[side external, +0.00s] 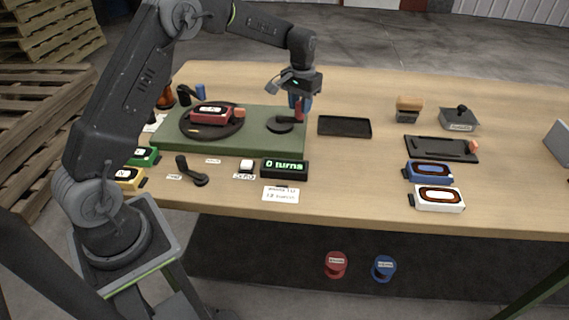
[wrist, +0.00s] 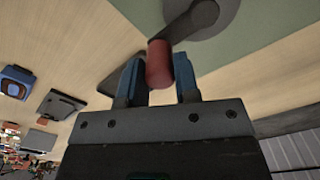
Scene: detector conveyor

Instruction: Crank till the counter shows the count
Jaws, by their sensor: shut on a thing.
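My gripper (side external: 299,102) is at the right end of the green base plate (side external: 222,144), shut on the red crank knob (wrist: 158,64). In the wrist view the knob sits between the two blue fingers, with the grey crank arm (wrist: 188,22) running from it to a round hub. The dark crank hub (side external: 281,125) shows in the side view. The counter (side external: 284,168) at the front reads "0 turns" in green. A white card (side external: 280,194) lies in front of it; its print is too small to read surely. A red detector (side external: 211,115) sits on the dark turntable (side external: 187,130).
A black tray (side external: 344,127) lies right of the base. A dark fixture (side external: 441,149), a blue detector (side external: 429,172) and a white one (side external: 438,199) stand at the right. A black lever (side external: 193,172) and a white button (side external: 246,165) are at the front. Red (side external: 336,264) and blue (side external: 383,268) bins are below.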

